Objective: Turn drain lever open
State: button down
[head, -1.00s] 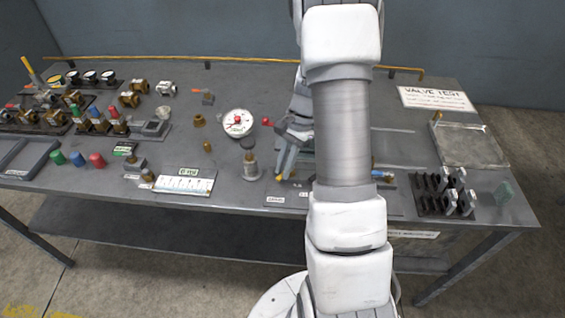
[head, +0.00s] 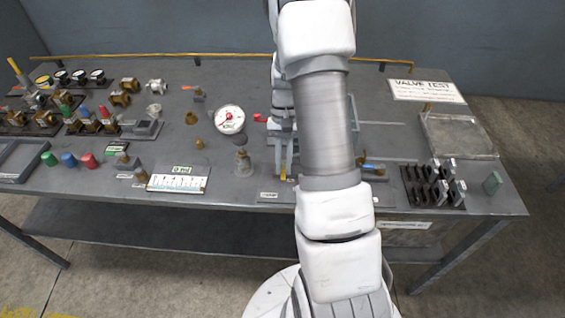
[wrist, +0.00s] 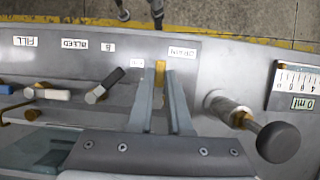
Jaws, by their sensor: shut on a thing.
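The yellow drain lever (wrist: 160,73) stands by the "DRAIN" label (wrist: 182,52) on the grey panel in the wrist view. A small part of the lever (head: 283,178) shows in the head view, below my gripper. My gripper (wrist: 161,92) is shut on the lever, with one finger along each side. In the head view my gripper (head: 283,165) points down at the front of the bench, and my arm hides part of the panel. The lower part of the lever is hidden between the fingers.
Two other levers, grey-tipped (wrist: 104,86) and white-tipped (wrist: 52,94), lie to the left. A pressure gauge (head: 229,119) and a scale plate (head: 178,180) are on the bench.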

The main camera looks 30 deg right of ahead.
dwell(0.4)
jog(key=c, duration=0.8)
grip_release()
jog(key=shift+c, duration=0.2)
jog(key=p+v, duration=0.1)
jog(key=v, duration=1.6)
jog(key=shift+r, duration=0.25)
jog(key=shift+a, duration=0.1)
